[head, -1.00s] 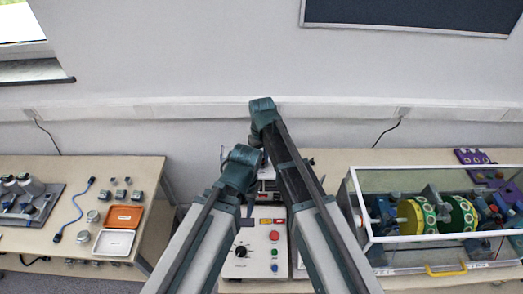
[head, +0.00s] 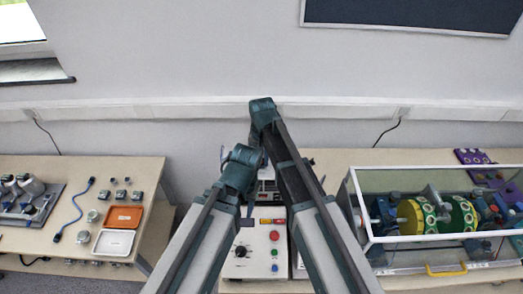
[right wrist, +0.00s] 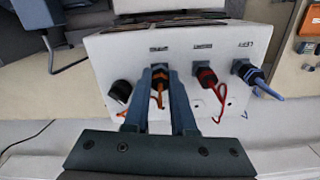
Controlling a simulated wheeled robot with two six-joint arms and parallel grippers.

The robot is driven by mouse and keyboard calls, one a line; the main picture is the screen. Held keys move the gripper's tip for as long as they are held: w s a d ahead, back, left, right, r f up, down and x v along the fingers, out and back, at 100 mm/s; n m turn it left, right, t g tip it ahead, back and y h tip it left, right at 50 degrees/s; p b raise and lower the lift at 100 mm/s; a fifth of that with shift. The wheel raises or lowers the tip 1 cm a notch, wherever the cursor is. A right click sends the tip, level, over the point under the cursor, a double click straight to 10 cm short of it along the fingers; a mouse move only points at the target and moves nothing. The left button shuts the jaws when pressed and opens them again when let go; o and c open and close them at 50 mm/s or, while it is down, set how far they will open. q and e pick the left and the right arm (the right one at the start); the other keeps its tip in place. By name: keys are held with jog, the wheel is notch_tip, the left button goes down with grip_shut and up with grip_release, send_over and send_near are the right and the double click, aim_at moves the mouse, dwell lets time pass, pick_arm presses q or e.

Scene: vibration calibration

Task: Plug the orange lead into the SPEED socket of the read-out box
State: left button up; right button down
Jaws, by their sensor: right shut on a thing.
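The white read-out box (right wrist: 225,103) fills the middle of the right wrist view, with a row of plugs and small labels too blurred to read. My right gripper (right wrist: 160,73) is shut on the plug of the orange lead (right wrist: 159,88), at the box face under the left label. Whether the plug is fully seated I cannot tell. A red plug (right wrist: 207,77) and a blue plug (right wrist: 247,72) sit under the other labels. In the head view my arms hide most of the box (head: 267,186) and the right gripper.
A white control box (head: 259,251) with a dial and coloured buttons stands in front. A clear-walled rig (head: 412,246) with yellow and green discs is at right. A side table (head: 60,175) at left holds an orange tray (head: 124,217) and a white tray (head: 114,242).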

aim_at(262, 159)
jog(key=shift+m, duration=0.3)
jog(key=m, duration=0.3)
jog(key=shift+m, duration=0.3)
jog(key=c, duration=0.7)
grip_release()
jog(key=shift+o, duration=0.2)
jog(key=shift+r, duration=0.15)
jog(key=shift+r+p, duration=2.4)
jog(key=shift+p, duration=0.15)
